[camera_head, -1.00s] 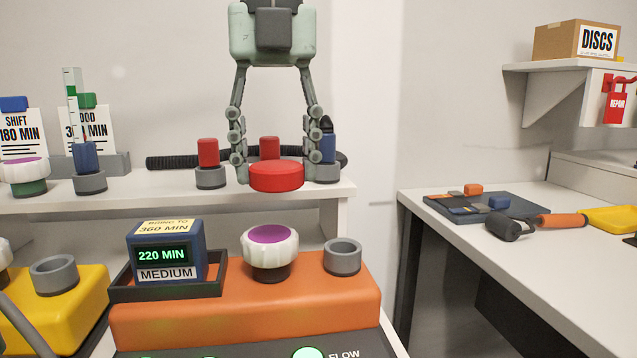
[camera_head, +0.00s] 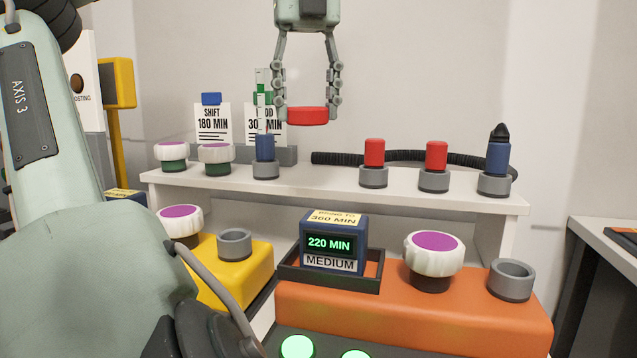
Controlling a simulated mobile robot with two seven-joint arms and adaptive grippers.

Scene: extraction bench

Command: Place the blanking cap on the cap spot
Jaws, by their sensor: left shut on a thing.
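My left gripper (camera_head: 307,108) hangs from the top of the head view with its fingers pointing down. It is shut on a flat round red cap (camera_head: 307,116), which looks like the blanking cap. The cap is held level, in the air, and appears above the shelf (camera_head: 330,180), in the gap between the syringe-like vial on the left and the red plugs on the right. No marked cap spot can be made out. My right gripper is not in view.
Red plugs (camera_head: 374,153) and a dark-tipped blue piece (camera_head: 498,155) stand in grey holders on the shelf. Below are an orange unit (camera_head: 410,310) with a white-purple knob (camera_head: 434,256) and an empty grey ring (camera_head: 511,280), and a timer box (camera_head: 334,242). My arm fills the left.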

